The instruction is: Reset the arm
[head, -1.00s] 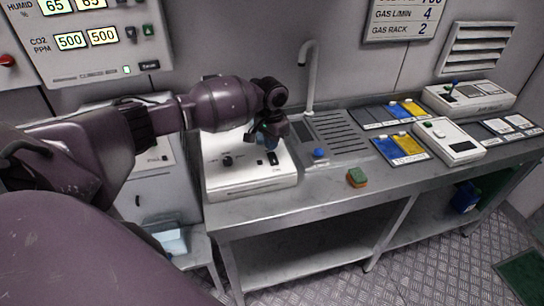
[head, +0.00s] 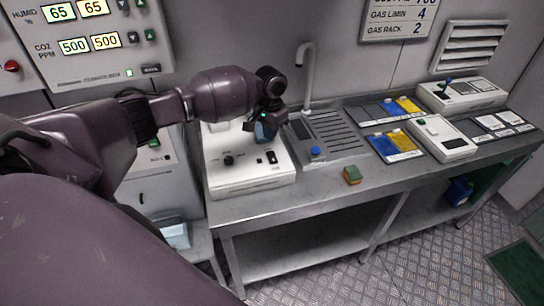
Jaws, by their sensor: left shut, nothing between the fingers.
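My left arm comes in from the left and reaches over the white device (head: 245,180) with a black knob and a switch on its top. My left gripper (head: 264,132) is shut and empty, pointing down above the back right part of this device. A small blue shape shows at the gripper; I cannot tell whether it is part of it. My right gripper is not in view.
A metal bench (head: 300,200) carries a sink with a tap (head: 307,75), a green and yellow sponge (head: 352,175), blue and yellow packs (head: 395,145) and a white meter (head: 442,138). A control panel (head: 90,45) hangs at upper left. The bench front is mostly clear.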

